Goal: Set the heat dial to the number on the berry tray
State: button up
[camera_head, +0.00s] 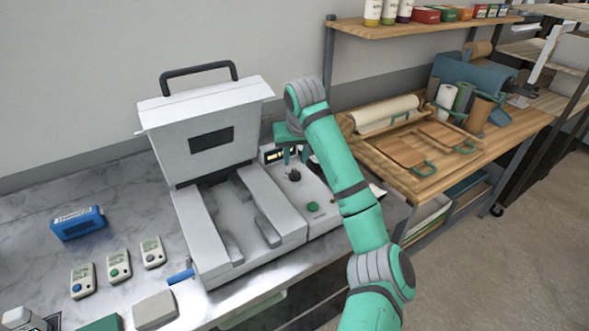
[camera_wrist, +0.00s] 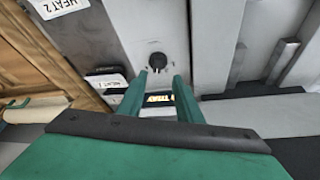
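The heat dial appears to be the small black knob (camera_head: 294,175) on the right section of the grey-white machine (camera_head: 250,222). It also shows in the wrist view (camera_wrist: 157,61), just beyond my fingertips. My gripper (camera_head: 291,162) is open and empty, its two green fingers (camera_wrist: 160,77) apart and pointing at the knob; contact is not visible. The knob's setting is not readable. A white label in the wrist view (camera_wrist: 62,7) ends in "EAT 2"; its first letter is unclear. I cannot pick out a berry tray.
The machine's lid (camera_head: 208,130) stands raised. A blue box (camera_head: 78,222) and several small devices (camera_head: 118,266) lie left. A wooden bench (camera_head: 478,160) stands right.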

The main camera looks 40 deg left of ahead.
aim_at(295, 172)
jog(key=x, duration=0.7)
jog(key=shift+w+d, duration=0.15)
jog(key=shift+w, duration=0.1)
